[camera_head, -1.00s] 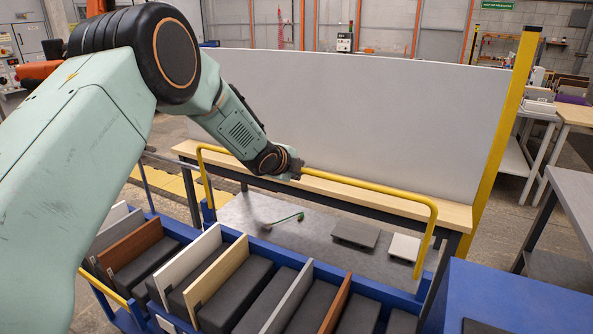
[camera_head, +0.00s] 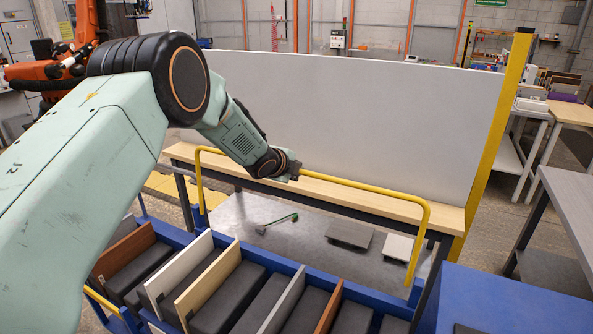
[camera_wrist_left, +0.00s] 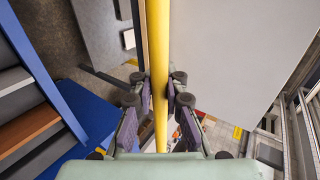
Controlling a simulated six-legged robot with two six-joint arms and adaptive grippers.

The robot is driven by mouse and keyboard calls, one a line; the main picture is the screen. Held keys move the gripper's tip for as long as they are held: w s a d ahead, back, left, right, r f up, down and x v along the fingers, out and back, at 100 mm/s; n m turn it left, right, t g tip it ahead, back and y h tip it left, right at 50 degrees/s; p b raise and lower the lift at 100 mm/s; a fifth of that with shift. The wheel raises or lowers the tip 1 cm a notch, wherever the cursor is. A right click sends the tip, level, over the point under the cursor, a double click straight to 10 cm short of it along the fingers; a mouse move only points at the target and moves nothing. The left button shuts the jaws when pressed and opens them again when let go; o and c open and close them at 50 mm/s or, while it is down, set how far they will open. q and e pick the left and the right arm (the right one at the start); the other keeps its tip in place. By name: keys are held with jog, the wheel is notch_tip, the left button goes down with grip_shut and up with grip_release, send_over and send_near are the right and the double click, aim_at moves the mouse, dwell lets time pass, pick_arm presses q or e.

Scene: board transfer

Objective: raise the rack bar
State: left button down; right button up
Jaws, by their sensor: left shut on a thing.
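The yellow rack bar (camera_head: 370,188) is a long tube with both ends bent down, standing above the grey deck of the blue rack (camera_head: 283,262). My left gripper (camera_head: 292,171) is at the bar's top run, left of its middle. In the left wrist view the bar (camera_wrist_left: 157,50) runs between the two fingers of the gripper (camera_wrist_left: 160,100), which are shut on it from both sides. The fingertips are small in the head view. My right gripper is not in view.
Several upright boards (camera_head: 215,285) stand between dark pads in the rack. A large grey panel (camera_head: 350,120) rises behind the bar beside a yellow post (camera_head: 497,130). A green-handled tool (camera_head: 278,222) and two flat plates lie on the deck. A grey table stands at right.

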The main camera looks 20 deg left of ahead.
pick_arm(q)
jog(key=shift+w+r, duration=0.15)
jog(key=shift+r, duration=0.35)
jog(key=c, duration=1.4)
grip_release()
jog(key=shift+f, duration=0.1)
jog(key=shift+o, duration=0.2)
jog(key=shift+s+f, duration=0.1)
jog(key=shift+s, duration=0.15)
jog(key=shift+f, duration=0.1)
jog(key=d+v, duration=0.1)
jog(key=v, duration=1.1)
jog(key=shift+a, duration=0.45)
